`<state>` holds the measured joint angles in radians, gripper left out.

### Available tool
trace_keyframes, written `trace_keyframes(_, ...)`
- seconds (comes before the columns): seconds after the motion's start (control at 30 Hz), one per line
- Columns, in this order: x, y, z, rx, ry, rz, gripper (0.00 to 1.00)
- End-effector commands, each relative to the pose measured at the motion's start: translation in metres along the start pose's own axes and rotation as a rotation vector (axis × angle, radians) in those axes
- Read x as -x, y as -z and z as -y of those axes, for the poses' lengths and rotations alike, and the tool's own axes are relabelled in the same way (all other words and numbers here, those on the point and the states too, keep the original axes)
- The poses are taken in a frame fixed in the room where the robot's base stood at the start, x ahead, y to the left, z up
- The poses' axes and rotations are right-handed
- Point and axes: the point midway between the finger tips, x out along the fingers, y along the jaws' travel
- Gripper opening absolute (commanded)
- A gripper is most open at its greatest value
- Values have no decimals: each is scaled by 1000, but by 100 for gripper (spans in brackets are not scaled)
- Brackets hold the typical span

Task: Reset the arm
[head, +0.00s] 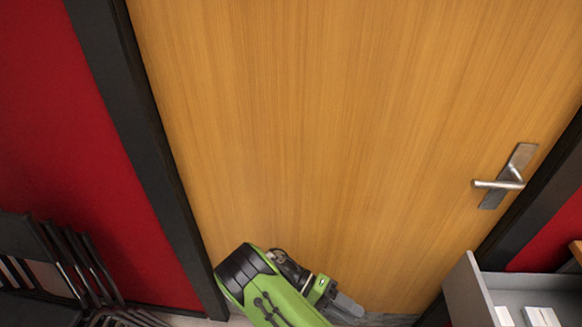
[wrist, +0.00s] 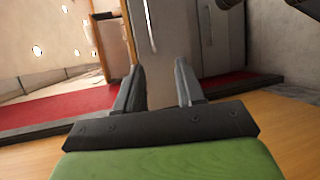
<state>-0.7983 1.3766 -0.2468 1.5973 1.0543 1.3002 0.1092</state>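My green arm reaches in at the bottom middle of the head view, in front of a wooden door.
The closed wooden door (head: 330,130) fills most of the head view, with a metal handle (head: 505,180) at right. Dark folded chairs (head: 60,270) stand at the lower left by a red wall. A grey open drawer (head: 480,295) is at the lower right. The wrist view shows grey cabinet doors (wrist: 205,35).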

Motion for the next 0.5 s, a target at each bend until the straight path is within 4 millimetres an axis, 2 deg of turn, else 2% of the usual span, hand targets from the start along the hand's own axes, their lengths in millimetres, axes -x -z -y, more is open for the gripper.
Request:
trace_keyframes(0.27,11,6,-28,54,127,25,38)
trace_keyframes(0.5,21,12,-72,125,327,35,38)
